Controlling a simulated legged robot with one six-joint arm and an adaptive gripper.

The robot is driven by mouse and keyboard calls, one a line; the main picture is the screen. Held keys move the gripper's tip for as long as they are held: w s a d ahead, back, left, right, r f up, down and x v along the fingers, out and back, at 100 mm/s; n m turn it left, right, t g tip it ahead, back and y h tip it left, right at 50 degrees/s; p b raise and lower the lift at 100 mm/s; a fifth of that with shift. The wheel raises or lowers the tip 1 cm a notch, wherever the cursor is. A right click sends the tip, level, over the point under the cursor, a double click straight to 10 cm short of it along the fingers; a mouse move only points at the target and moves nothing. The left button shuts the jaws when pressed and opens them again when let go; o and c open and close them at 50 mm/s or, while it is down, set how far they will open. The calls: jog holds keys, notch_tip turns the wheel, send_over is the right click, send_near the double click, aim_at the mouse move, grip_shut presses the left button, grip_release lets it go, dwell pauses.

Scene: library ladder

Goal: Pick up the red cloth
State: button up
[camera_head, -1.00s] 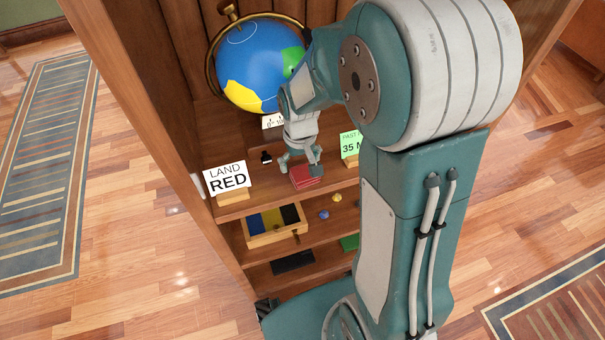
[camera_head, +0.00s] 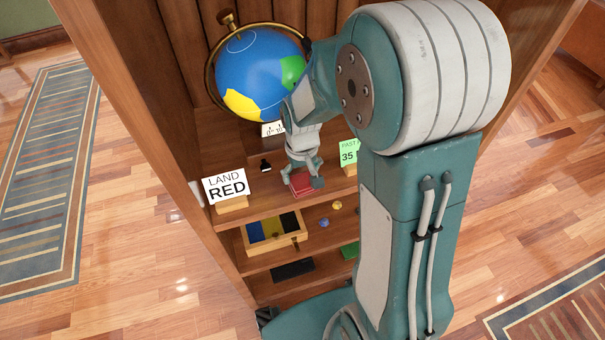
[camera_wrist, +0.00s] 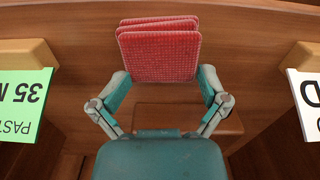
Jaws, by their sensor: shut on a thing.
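The red cloth (camera_head: 301,185) is a folded, layered pad at the front of the upper shelf in the head view. It also shows at the top of the wrist view (camera_wrist: 158,50), with its woven texture and fold visible. My gripper (camera_head: 304,179) reaches down over it and is shut on it. In the wrist view my gripper (camera_wrist: 160,78) has one finger against each side of the cloth. I cannot tell whether the cloth touches the shelf.
A LAND RED sign (camera_head: 226,187) stands left of the cloth, and a green sign (camera_head: 349,152) stands to its right. A globe (camera_head: 260,75) is behind. Below are an open drawer with coloured sections (camera_head: 274,247) and small yellow and blue pieces (camera_head: 324,222).

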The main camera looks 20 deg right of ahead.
jog(key=shift+a+r, duration=0.1)
jog(key=shift+r, duration=0.85)
grip_shut()
jog(key=s+d+r, duration=0.2)
jog(key=r, duration=0.1)
jog(key=s+d+r, duration=0.1)
jog(key=r, duration=0.1)
jog(key=shift+d+r, duration=0.1)
jog(key=shift+r, duration=0.15)
jog(key=s+d+r, duration=0.4)
jog(key=s+d, duration=0.2)
jog(key=s, duration=0.1)
jog(key=shift+d+r, duration=0.3)
jog(key=shift+d, duration=0.05)
jog(key=o, duration=0.6)
grip_release()
